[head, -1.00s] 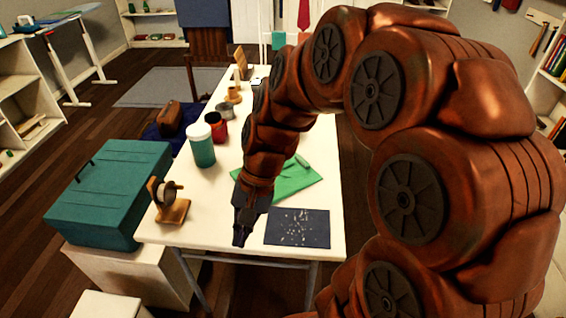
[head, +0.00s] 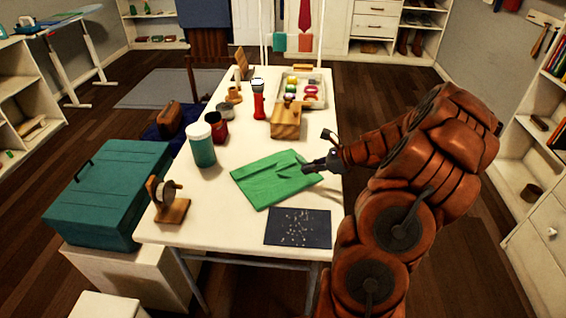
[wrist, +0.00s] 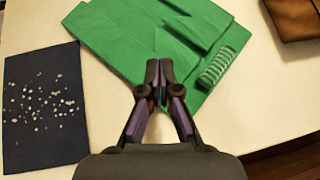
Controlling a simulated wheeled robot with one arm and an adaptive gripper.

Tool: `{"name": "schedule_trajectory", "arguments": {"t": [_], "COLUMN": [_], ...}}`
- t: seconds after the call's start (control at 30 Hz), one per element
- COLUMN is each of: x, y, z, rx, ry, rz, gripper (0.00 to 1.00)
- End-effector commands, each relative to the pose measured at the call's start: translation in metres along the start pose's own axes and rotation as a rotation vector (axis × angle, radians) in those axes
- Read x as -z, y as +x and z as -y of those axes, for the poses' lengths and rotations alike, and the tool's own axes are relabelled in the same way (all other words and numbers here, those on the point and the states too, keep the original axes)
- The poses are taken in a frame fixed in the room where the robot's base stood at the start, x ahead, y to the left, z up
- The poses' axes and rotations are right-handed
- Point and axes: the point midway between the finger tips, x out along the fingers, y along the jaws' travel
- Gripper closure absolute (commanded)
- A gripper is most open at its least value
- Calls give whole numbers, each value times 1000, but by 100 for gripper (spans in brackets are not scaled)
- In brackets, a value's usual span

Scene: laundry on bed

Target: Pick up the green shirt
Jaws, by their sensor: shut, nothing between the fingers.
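The green shirt (head: 268,180) lies folded flat on the white table in the head view. It also fills the top middle of the wrist view (wrist: 125,42). My gripper (head: 308,168) is at the shirt's right edge in the head view. In the wrist view my gripper (wrist: 158,68) has its fingertips together over the shirt's near edge, with nothing between them. I cannot tell whether the tips touch the cloth. A small striped green roll (wrist: 216,67) lies at the shirt's right side in the wrist view.
A dark speckled cloth (head: 298,227) lies in front of the shirt on the white table (head: 225,235). A wooden block (head: 286,122) stands behind it. A teal jar (head: 202,148), a red cup (head: 217,127) and a tape dispenser (head: 172,207) stand left.

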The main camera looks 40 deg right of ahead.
Motion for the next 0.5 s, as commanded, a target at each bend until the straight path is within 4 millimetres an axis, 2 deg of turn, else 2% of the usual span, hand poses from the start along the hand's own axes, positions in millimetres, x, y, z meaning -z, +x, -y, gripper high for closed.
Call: {"name": "schedule_trajectory", "arguments": {"t": [0.03, 0.1, 0.2, 0.37, 0.5], "x": [12, 21, 26, 18, 6], "y": [-4, -8, -10, 1, 19], "z": [7, 14, 19, 21, 24], "rx": [22, 45, 60, 61, 61], "ry": [40, 77, 103, 106, 105], "rz": [5, 10, 14, 16, 13], "gripper": [100, 100, 100, 100, 100]}}
